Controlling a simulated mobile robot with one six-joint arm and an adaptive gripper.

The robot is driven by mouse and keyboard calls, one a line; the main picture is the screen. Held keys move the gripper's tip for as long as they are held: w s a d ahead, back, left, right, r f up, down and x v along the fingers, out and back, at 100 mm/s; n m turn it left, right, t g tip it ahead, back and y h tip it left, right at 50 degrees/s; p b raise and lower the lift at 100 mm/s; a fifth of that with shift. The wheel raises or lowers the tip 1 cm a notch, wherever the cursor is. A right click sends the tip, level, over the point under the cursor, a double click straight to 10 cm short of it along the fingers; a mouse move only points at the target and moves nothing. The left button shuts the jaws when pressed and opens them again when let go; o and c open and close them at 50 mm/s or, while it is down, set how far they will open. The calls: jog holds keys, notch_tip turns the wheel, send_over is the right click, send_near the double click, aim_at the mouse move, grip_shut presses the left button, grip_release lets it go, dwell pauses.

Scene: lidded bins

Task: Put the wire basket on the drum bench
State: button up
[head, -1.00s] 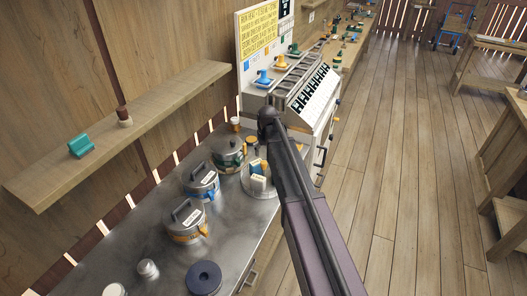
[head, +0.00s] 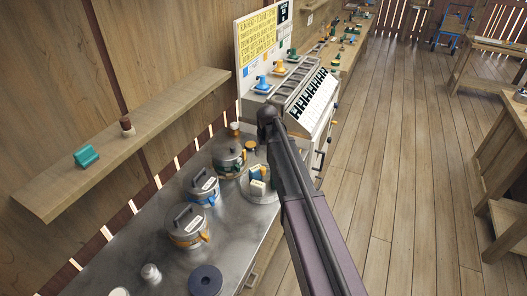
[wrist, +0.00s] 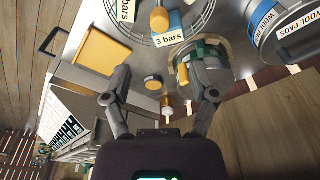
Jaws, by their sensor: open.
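The wire basket (head: 262,197) is a low round wire tray on the metal counter, with pale labelled bars in it. In the wrist view its wire rim (wrist: 205,18) shows at the top, cut off by the frame, with a "3 bars" label and a yellow-orange item inside. My gripper (wrist: 158,82) is open and empty in the wrist view, its fingers apart and below the basket in the picture. The head view shows my arm, but not the fingers. I cannot tell which surface is the drum bench.
Lidded pots, one blue-banded (head: 202,187) and one orange-banded (head: 188,230), stand left of the basket. A green-and-yellow-banded pot (wrist: 210,75) is close to my right finger. A keyed machine (head: 305,95) stands behind. The wooden floor (head: 400,180) at right is open.

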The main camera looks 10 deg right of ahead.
jog(key=shift+s, duration=0.1)
dwell(0.3)
jog(key=s+m+g, duration=0.1)
jog(key=s, duration=2.6)
jog(key=shift+s+a+m+g, duration=0.15)
jog(key=shift+s+m+g, duration=0.1)
jog(key=shift+m+g, duration=0.15)
